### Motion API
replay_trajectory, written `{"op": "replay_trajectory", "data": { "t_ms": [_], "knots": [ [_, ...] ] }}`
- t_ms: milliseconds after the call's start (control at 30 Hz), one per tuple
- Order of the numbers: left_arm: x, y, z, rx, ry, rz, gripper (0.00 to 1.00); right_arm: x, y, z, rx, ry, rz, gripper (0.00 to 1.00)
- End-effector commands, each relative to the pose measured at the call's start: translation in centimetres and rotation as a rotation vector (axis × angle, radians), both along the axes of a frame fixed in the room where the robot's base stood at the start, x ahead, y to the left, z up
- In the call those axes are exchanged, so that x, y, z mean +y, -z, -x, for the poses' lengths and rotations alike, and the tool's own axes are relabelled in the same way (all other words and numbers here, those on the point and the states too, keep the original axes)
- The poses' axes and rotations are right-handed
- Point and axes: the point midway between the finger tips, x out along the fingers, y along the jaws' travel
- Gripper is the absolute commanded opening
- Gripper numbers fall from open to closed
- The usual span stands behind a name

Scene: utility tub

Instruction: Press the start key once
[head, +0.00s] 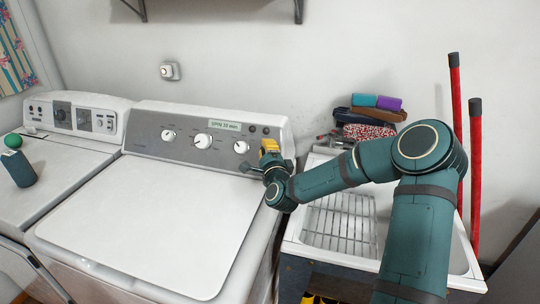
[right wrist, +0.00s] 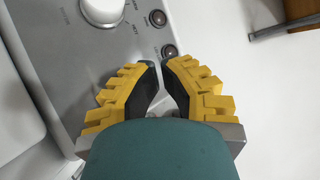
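The washer's grey control panel (head: 190,135) carries knobs, a small display reading what looks like "SPIN 10 min" (head: 225,126) and two small round dark keys at its right end, one (head: 252,129) left of the other (head: 265,130). In the right wrist view the two keys show as an upper key (right wrist: 158,18) and a lower key (right wrist: 169,51); I cannot read which is start. My right gripper (head: 268,147) is at the panel's right end, just below the keys. Its yellow-backed fingers (right wrist: 158,65) are nearly together, empty, with tips close to the lower key; contact cannot be told. My left gripper is out of view.
A second white machine (head: 75,110) stands at left, with a dark teal speaker-like object (head: 18,168) and green ball (head: 13,141) on top. A white utility sink (head: 455,262) with a rack is at right; folded cloths (head: 370,130) lie behind it. The washer lid (head: 150,220) is clear.

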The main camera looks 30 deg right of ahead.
Motion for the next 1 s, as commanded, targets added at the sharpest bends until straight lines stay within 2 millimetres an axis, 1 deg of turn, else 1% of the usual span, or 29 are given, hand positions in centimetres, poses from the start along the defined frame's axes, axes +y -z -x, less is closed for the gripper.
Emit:
{"op": "replay_trajectory", "data": {
  "t_ms": [333, 367, 400, 1000],
  "knots": [
    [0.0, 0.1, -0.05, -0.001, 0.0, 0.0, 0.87, -0.17, 0.09, -0.16, 0.0, 0.0, 0.0, 0.0],
    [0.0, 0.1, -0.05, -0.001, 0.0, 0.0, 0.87, -0.17, 0.09, -0.16, 0.0, 0.0, 0.0, 0.05],
    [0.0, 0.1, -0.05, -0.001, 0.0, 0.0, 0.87, -0.18, 0.09, -0.16, 0.0, 0.0, 0.0, 0.0],
    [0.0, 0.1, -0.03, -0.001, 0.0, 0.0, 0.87, -0.16, 0.1, -0.14, 0.0, 0.0, 0.0, 0.0]
  ]
}}
